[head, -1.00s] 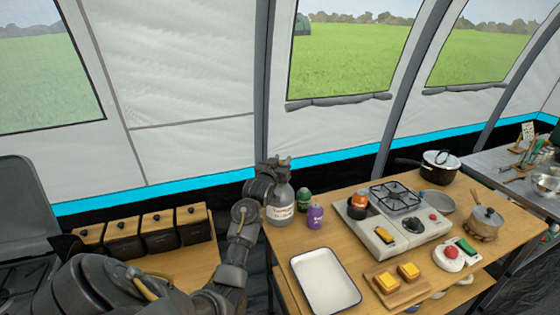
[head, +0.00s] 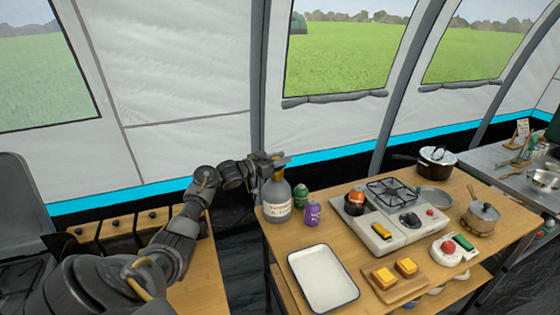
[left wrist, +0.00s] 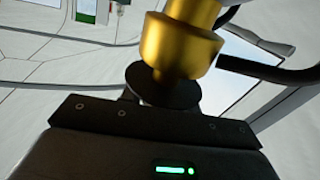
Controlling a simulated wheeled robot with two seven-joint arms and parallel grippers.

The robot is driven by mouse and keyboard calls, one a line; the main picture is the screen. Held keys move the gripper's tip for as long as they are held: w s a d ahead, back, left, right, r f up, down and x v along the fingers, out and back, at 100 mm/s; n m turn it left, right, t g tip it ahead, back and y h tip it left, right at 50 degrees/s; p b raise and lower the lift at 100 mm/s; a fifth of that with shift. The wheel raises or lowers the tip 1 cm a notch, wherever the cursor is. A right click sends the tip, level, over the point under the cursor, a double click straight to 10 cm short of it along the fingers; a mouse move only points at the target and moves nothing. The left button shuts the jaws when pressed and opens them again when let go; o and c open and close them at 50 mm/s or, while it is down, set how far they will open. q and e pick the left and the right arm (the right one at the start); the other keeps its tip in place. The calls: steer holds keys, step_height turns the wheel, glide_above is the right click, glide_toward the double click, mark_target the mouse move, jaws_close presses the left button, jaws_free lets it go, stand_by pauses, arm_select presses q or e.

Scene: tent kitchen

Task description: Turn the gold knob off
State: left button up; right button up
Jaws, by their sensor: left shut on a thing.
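A grey gas bottle (head: 275,190) with a white label stands at the left rear corner of the wooden table in the head view. My left gripper (head: 278,161) reaches in from the left at the top of the bottle. In the left wrist view the gold knob (left wrist: 180,45) is large and close, just beyond the dark gripper body, with a black disc (left wrist: 160,88) below it. The left gripper is shut on the gold knob; its fingertips are mostly hidden. My right gripper is not in view.
Green and purple cans (head: 313,210) stand right beside the bottle. A white tray (head: 322,278), a two-burner stove (head: 390,241) and a board with yellow-topped bread (head: 393,288) are on the table. A dark hose (left wrist: 265,68) runs near the knob.

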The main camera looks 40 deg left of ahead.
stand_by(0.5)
arm_select(q)
steer(key=o, duration=1)
steer(key=shift+c, duration=0.2)
steer(key=b+v, duration=0.2)
steer(key=v, duration=0.8)
steer(key=shift+s+a, duration=0.2)
steer(key=shift+s, duration=0.15)
